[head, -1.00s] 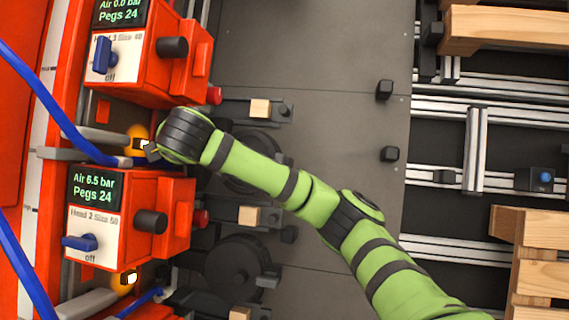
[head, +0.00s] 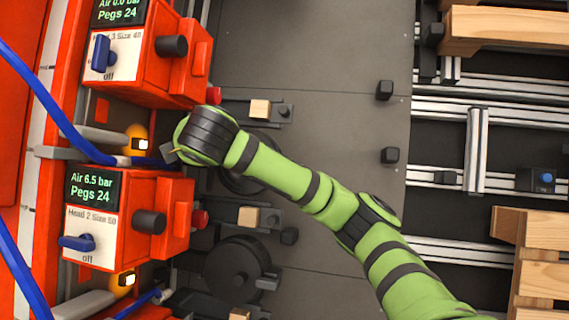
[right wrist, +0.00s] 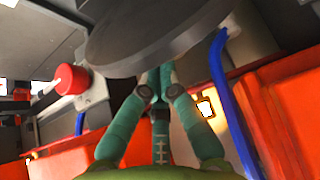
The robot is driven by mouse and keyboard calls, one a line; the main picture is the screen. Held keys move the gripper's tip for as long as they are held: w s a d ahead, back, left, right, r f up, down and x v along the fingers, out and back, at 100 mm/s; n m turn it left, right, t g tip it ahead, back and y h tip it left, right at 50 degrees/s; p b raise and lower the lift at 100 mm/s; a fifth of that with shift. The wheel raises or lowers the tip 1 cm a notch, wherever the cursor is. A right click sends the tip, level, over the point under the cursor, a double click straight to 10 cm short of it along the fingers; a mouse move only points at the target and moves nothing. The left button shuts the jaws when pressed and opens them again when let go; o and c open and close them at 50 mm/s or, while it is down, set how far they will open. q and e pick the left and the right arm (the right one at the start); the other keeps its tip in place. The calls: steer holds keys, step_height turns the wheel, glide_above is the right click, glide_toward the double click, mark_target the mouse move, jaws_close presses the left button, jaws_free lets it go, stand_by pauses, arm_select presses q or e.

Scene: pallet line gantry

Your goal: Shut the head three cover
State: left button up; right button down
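The head three unit (head: 140,60) is an orange box at upper left; its display reads Air 0.0 bar, Pegs 24. Its blue handle (head: 101,53) points upright above "off". A dark round disc (head: 244,178), which may be the cover, is partly hidden under my right arm. In the right wrist view a large dark disc (right wrist: 150,40) hangs close over my right gripper (right wrist: 160,75). Its teal fingers converge and look shut, with nothing seen between them; the tips are partly hidden by the disc's edge. The head view hides these fingers. My left gripper is out of view.
The head two unit (head: 130,220), showing Air 6.5 bar, stands below with another dark disc (head: 237,268) beside it. Blue hoses (head: 45,95) run along the left. A red knob (right wrist: 71,79) is left of my fingers. The grey plate (head: 310,50) is mostly clear.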

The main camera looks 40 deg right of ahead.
steer(key=shift+s+d+f+b, duration=0.2)
steer(key=shift+s+d+b, duration=0.1)
steer(key=shift+s+d, duration=1.05)
steer(key=shift+d, duration=0.2)
steer(key=shift+s+d+f+b, duration=0.2)
steer(key=shift+s+d, duration=0.2)
steer(key=shift+d, duration=0.4)
steer(key=shift+s+d+f+b, duration=0.1)
steer(key=shift+s+d+f, duration=0.2)
steer(key=shift+d, duration=0.45)
steer(key=shift+r, duration=0.1)
steer(key=shift+s+d+f+b, duration=0.1)
steer(key=shift+d+f+b, duration=0.1)
steer(key=shift+d, duration=0.4)
steer(key=shift+s+d+f+b, duration=0.15)
steer(key=shift+d+f, duration=0.1)
steer(key=shift+d, duration=0.3)
steer(key=shift+s+d+f+b, duration=0.1)
steer(key=shift+d+f, duration=0.1)
steer(key=shift+d, duration=0.4)
